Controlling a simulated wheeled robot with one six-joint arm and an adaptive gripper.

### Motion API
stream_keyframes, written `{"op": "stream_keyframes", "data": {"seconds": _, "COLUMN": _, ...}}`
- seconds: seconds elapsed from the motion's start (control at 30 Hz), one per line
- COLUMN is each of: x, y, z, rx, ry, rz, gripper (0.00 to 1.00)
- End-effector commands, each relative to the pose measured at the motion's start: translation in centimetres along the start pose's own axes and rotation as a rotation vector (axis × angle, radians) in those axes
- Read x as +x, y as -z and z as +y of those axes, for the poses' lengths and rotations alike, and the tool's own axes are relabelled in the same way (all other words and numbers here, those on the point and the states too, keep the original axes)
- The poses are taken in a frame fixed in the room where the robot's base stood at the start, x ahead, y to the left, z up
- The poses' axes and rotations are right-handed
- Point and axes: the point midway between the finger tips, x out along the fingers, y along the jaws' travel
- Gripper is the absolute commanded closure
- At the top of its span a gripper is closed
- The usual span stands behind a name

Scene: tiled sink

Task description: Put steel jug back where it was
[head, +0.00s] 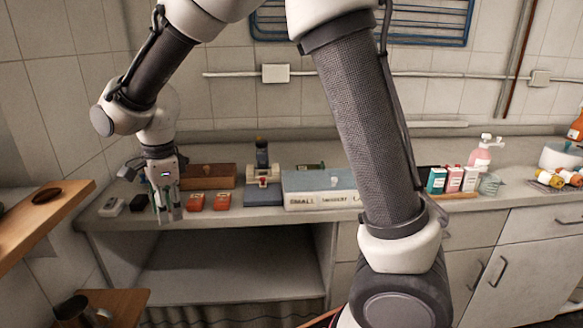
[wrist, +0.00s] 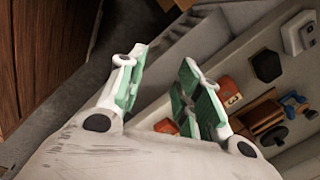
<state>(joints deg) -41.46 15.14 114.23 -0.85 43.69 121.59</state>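A dark metal jug with a handle, likely the steel jug (head: 72,309), stands on a low wooden surface at the bottom left of the head view. The frame's lower edge cuts it off. I cannot make it out in the wrist view. My gripper (head: 167,212) is over the left front part of the counter, pointing down, well above and to the right of the jug. In the wrist view my gripper (wrist: 164,92) has its green-padded fingers spread apart with nothing held between them.
The low wooden surface (head: 128,298) and a higher wooden shelf (head: 70,208) with a dark round item (head: 47,195) are at left. Orange boxes (head: 196,202), a wooden box (head: 210,172) and a sorting case (head: 303,200) crowd the counter (head: 112,216). An open bay (head: 240,270) lies below.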

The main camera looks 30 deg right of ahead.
Motion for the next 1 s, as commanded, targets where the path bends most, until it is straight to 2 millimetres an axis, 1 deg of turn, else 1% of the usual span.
{"op": "stream_keyframes", "data": {"seconds": 0.03, "x": -3.0, "y": 4.0, "z": 0.5, "rx": -0.086, "ry": 0.028, "rz": -0.005, "gripper": 0.65}}
{"op": "stream_keyframes", "data": {"seconds": 0.07, "x": -4.6, "y": 6.2, "z": 1.1, "rx": -0.156, "ry": 0.042, "rz": -0.004, "gripper": 0.65}}
{"op": "stream_keyframes", "data": {"seconds": 0.1, "x": -6.5, "y": 9.1, "z": 2.2, "rx": -0.25, "ry": 0.059, "rz": 0.001, "gripper": 0.65}}
{"op": "stream_keyframes", "data": {"seconds": 0.13, "x": -7.8, "y": 11.1, "z": 3.1, "rx": -0.32, "ry": 0.074, "rz": 0.007, "gripper": 0.65}}
{"op": "stream_keyframes", "data": {"seconds": 0.17, "x": -9.0, "y": 13.1, "z": 4.2, "rx": -0.391, "ry": 0.087, "rz": 0.014, "gripper": 0.65}}
{"op": "stream_keyframes", "data": {"seconds": 0.2, "x": -10.5, "y": 15.6, "z": 5.9, "rx": -0.485, "ry": 0.104, "rz": 0.027, "gripper": 0.65}}
{"op": "stream_keyframes", "data": {"seconds": 0.27, "x": -12.4, "y": 19.0, "z": 8.7, "rx": -0.625, "ry": 0.126, "rz": 0.053, "gripper": 0.65}}
{"op": "stream_keyframes", "data": {"seconds": 0.3, "x": -13.5, "y": 20.9, "z": 10.7, "rx": -0.72, "ry": 0.139, "rz": 0.074, "gripper": 0.65}}
{"op": "stream_keyframes", "data": {"seconds": 0.37, "x": -14.7, "y": 23.5, "z": 13.9, "rx": -0.856, "ry": 0.153, "rz": 0.11, "gripper": 0.65}}
{"op": "stream_keyframes", "data": {"seconds": 0.4, "x": -15.3, "y": 24.9, "z": 16.0, "rx": -0.942, "ry": 0.158, "rz": 0.136, "gripper": 0.65}}
{"op": "stream_keyframes", "data": {"seconds": 0.5, "x": -15.9, "y": 27.2, "z": 20.6, "rx": -1.129, "ry": 0.159, "rz": 0.196, "gripper": 0.65}}
{"op": "stream_keyframes", "data": {"seconds": 0.6, "x": -16.0, "y": 28.4, "z": 23.9, "rx": -1.266, "ry": 0.149, "rz": 0.242, "gripper": 0.65}}
{"op": "stream_keyframes", "data": {"seconds": 0.63, "x": -16.0, "y": 28.6, "z": 24.5, "rx": -1.298, "ry": 0.146, "rz": 0.253, "gripper": 0.65}}
{"op": "stream_keyframes", "data": {"seconds": 0.7, "x": -15.9, "y": 28.9, "z": 25.6, "rx": -1.349, "ry": 0.139, "rz": 0.27, "gripper": 0.65}}
{"op": "stream_keyframes", "data": {"seconds": 0.8, "x": -15.9, "y": 29.1, "z": 26.3, "rx": -1.384, "ry": 0.134, "rz": 0.28, "gripper": 0.65}}
{"op": "stream_keyframes", "data": {"seconds": 1.0, "x": -15.9, "y": 29.0, "z": 26.3, "rx": -1.39, "ry": 0.133, "rz": 0.28, "gripper": 0.65}}
